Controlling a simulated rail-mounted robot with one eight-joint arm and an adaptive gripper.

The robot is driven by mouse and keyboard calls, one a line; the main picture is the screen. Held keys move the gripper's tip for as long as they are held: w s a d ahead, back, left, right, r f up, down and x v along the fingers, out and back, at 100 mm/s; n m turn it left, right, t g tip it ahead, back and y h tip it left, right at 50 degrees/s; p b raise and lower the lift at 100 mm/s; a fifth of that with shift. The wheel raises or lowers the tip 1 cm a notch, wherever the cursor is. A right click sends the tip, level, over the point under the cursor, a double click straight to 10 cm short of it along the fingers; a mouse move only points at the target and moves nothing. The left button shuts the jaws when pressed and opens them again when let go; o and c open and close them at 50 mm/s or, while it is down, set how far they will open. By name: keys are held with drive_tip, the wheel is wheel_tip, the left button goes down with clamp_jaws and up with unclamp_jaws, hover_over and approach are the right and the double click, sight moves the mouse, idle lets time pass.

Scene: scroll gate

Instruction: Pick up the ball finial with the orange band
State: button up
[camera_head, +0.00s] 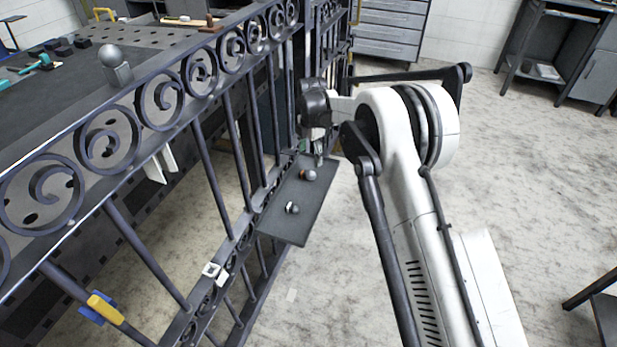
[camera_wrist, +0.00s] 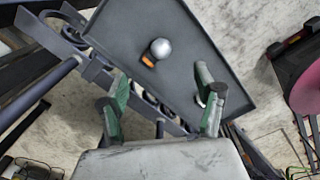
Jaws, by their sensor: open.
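The ball finial with the orange band (camera_head: 309,175) lies on a dark grey tray (camera_head: 294,232) attached beside the gate. In the wrist view the finial (camera_wrist: 161,48) is a grey ball with an orange patch at its lower left, on the bare tray surface. My gripper (camera_wrist: 163,105) is open, its green-and-grey fingers apart with nothing between them. The finial appears ahead of the fingertips, roughly centred between them.
The dark scrollwork gate (camera_head: 230,120) runs along the tray's left side. Another ball finial (camera_head: 111,58) stands on a block at the upper left. A yellow-and-blue clamp (camera_head: 104,309) sits on a lower bar. Open floor (camera_head: 540,190) lies to the right.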

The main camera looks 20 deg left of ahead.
sight(310, 172)
wheel_tip(310, 172, down, 5)
drive_tip(key=shift+a+r+b, duration=0.1)
drive_tip(key=shift+b, duration=0.4)
drive_tip(key=shift+w+a+f+b, duration=0.15)
drive_tip(key=shift+f+b, duration=0.2)
drive_tip(key=shift+f, duration=0.5)
drive_tip(key=shift+w+d+f+b, duration=0.15)
drive_tip(key=shift+f+b, duration=0.2)
drive_tip(key=shift+f, duration=0.55)
drive_tip(key=shift+w+a+f+b, duration=0.15)
drive_tip(key=shift+f+b, duration=0.2)
drive_tip(key=shift+f, duration=0.5)
clamp_jaws()
